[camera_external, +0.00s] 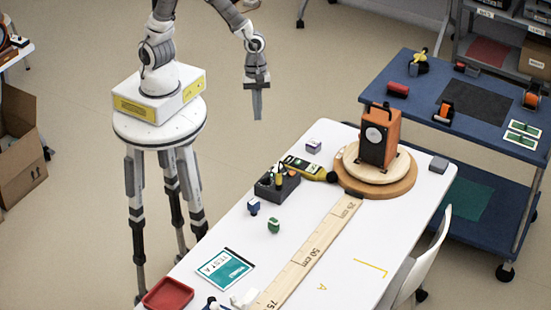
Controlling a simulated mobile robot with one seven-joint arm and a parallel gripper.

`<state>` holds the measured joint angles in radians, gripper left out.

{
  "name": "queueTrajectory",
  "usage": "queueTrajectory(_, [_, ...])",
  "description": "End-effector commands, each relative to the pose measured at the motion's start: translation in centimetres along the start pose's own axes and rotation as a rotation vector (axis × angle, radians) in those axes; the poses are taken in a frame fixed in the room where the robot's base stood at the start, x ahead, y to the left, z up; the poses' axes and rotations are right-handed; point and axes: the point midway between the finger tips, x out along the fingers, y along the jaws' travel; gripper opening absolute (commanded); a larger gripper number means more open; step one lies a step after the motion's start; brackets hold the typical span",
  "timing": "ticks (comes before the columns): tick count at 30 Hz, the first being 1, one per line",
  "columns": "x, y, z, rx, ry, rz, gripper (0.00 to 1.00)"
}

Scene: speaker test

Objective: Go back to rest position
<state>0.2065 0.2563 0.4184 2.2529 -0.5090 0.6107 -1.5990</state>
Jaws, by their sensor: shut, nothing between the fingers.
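My gripper (257,104) points straight down in the external view, over the floor beyond the far left edge of the white table. Its fingers are shut and hold nothing. My arm rises from a white and yellow base box on a round stand with dark and grey legs, and its upper part runs out of the top of the picture. On the table, an orange speaker (379,136) with a dark front stands upright on a round wooden turntable (403,186). The gripper is left of the speaker and apart from everything on the table.
The white table (330,285) carries a long wooden ruler (318,243), a dark holder (277,187), a yellow-green device (304,167), small blocks, a teal booklet (224,270) and a red tray (168,294). A blue cart (415,125) stands behind right. Floor around my gripper is clear.

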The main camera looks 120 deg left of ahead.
Motion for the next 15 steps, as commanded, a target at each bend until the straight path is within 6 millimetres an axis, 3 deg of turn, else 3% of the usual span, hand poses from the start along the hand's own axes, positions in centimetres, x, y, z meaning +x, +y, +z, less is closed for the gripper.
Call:
queueTrajectory(6, [-6.2, -3.0, 1.6, 0.517, -0.075, 0.051, 0.0])
queueTrajectory(15, [-13.3, -7.5, 1.3, 1.24, -0.04, 0.186, 0.0])
